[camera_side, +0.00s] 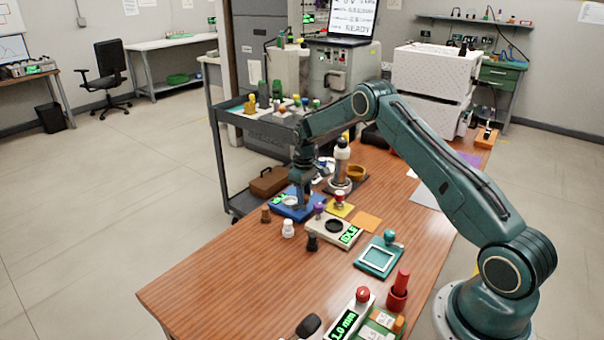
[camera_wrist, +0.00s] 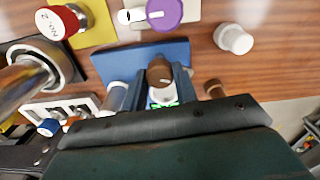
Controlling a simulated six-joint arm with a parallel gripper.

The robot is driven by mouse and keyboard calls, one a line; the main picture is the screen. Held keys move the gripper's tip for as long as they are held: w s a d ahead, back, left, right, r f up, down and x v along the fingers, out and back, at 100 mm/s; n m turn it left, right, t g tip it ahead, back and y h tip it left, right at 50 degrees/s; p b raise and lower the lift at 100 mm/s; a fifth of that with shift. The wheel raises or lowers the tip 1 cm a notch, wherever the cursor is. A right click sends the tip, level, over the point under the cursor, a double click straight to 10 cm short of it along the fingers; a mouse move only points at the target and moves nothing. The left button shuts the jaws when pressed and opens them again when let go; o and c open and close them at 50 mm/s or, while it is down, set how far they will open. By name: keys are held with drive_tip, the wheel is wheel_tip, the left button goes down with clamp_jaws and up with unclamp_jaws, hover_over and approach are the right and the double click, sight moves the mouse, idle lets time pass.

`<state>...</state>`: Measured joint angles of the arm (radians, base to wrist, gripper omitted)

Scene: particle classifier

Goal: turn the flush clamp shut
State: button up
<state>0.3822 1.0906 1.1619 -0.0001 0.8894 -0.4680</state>
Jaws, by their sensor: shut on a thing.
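A blue unit (camera_side: 287,211) with a small green display lies on the wooden table under my gripper (camera_side: 303,203). The wrist view shows its flat blue plate (camera_wrist: 112,63). A brown rounded knob (camera_wrist: 160,70) stands at this unit, between the two fingers of my gripper (camera_wrist: 161,80). The fingers are closed on the knob from both sides. No label shows that this knob is the flush clamp. My gripper points down, and my wrist hides the near part of the unit. The knob's turned angle cannot be told.
Beside the unit stand a white-topped column (camera_side: 342,158), a grey unit with a green display (camera_side: 334,232), a red-topped jar (camera_wrist: 60,22) on a yellow mat, a white stopper (camera_wrist: 235,39) and a brown stopper (camera_side: 266,214). The front left tabletop is clear.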

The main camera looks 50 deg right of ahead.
drive_tip(key=m, duration=1.3)
drive_tip(key=shift+m, duration=0.4)
drive_tip(key=o, duration=1)
drive_tip(key=shift+r, duration=0.1)
wheel_tip(320, 180, up, 14)
drive_tip(key=shift+f, duration=0.15)
idle(0.4)
